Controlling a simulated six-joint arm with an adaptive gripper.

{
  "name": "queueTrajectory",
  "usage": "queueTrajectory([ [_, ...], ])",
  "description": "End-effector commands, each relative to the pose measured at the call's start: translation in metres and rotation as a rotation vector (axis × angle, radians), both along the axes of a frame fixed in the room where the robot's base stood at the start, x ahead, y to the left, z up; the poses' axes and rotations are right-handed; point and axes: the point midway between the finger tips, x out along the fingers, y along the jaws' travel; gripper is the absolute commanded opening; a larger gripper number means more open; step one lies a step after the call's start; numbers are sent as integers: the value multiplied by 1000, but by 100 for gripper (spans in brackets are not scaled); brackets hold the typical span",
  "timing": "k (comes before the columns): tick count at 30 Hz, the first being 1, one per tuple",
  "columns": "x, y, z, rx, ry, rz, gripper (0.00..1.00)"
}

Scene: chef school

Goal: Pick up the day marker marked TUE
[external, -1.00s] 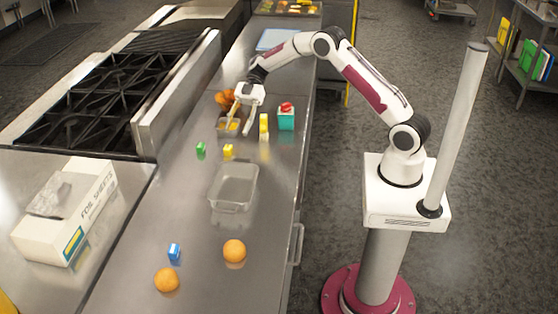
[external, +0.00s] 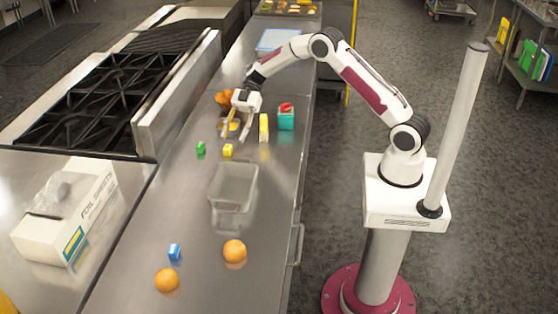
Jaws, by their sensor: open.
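Several small coloured blocks that may be day markers lie on the steel counter: a green block (external: 201,148), a yellow block (external: 228,151) and a blue block (external: 174,252) with a white part. Their lettering is too small to read, so I cannot tell which is TUE. My gripper (external: 236,137) is open and empty, its fingers pointing down toward the near side. Its fingertips are just beyond the yellow block in the picture; their height above the counter is unclear. The green block is left of the fingers.
A taller yellow item (external: 264,127) and a teal box with a red top (external: 286,117) stand right of my gripper. Orange food (external: 224,98) and a partly hidden tray are behind it. A clear bin (external: 232,188) and two oranges (external: 235,251) (external: 167,280) are nearer. The stove (external: 100,95) borders the left.

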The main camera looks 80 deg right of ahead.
Motion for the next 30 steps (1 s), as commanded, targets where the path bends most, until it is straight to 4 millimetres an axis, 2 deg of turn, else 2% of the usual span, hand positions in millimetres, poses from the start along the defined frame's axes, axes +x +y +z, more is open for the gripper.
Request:
queueTrajectory([
  [12,9,39,-14,0,1,2,40],
  [30,10,42,-17,0,0,1,40],
])
